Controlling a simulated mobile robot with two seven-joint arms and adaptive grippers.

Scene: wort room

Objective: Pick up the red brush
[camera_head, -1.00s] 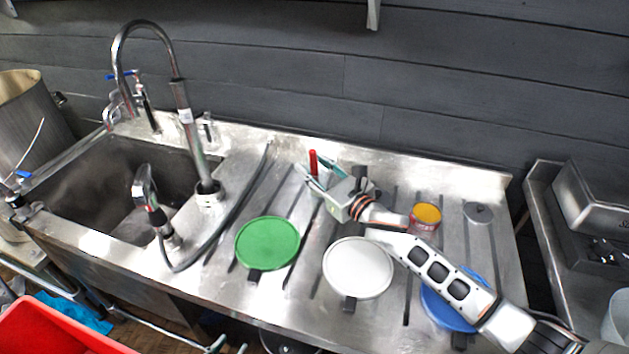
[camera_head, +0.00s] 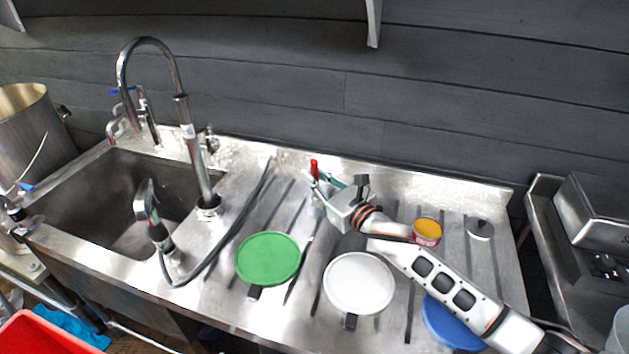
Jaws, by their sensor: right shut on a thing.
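The red brush (camera_head: 314,167) stands upright at the back of the steel counter, behind the green lid. Only its red upper part shows clearly; its lower part is hidden by my gripper. My right gripper (camera_head: 318,188) reaches in from the right, with its fingers around the brush and shut on it. A clear or whitish shape, perhaps a container, shows by the fingers, but I cannot tell its form. My left gripper is not in view.
A green lid (camera_head: 267,259), a white lid (camera_head: 359,284) and a blue lid (camera_head: 452,322) lie along the counter front. A small yellow-topped tub (camera_head: 427,232) stands beside my right arm. The sink (camera_head: 110,205) and tall faucet (camera_head: 190,140) are at left.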

